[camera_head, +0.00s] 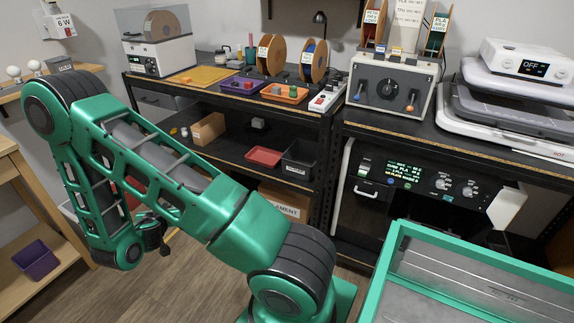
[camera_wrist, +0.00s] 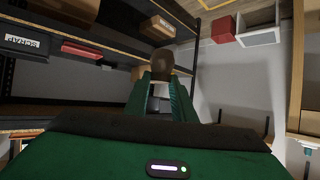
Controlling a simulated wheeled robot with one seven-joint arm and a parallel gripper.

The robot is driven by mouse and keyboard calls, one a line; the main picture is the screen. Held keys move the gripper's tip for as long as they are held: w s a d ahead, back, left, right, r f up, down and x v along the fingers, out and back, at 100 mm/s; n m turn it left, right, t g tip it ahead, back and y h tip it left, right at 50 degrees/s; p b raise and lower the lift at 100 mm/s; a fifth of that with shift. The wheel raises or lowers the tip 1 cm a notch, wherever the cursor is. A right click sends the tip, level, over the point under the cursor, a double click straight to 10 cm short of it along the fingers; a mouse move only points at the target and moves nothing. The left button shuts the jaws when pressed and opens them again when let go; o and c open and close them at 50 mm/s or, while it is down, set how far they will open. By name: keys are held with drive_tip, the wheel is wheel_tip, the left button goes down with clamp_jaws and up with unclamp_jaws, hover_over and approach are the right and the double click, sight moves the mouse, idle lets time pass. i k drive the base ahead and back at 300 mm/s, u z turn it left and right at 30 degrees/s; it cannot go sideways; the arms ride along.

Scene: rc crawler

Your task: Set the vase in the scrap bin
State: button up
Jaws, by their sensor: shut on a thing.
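The vase (camera_wrist: 163,60) shows in the wrist view as a dark brown rounded thing at the tips of my green fingers. My gripper (camera_wrist: 161,88) is shut on it; the fingers hide its lower part. In the head view my gripper (camera_head: 151,232) hangs low at the left, partly behind my arm, and I cannot make out the vase there. The scrap bin (camera_head: 299,158) is a black open bin on the middle shelf under the bench. Its SCRAP label shows upside down in the wrist view (camera_wrist: 25,43). The vase is apart from the bin.
A red tray (camera_head: 264,157) lies left of the bin, and a cardboard box (camera_head: 208,129) stands farther left on the shelf. The benchtop (camera_head: 225,93) overhangs the shelf. A wooden rack (camera_head: 40,255) is at the left. Bare floor (camera_head: 185,285) lies in front.

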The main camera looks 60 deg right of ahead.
sight(304, 160)
drive_tip(key=u, duration=0.05)
drive_tip(key=i, duration=0.85)
drive_tip(key=z, duration=1.8)
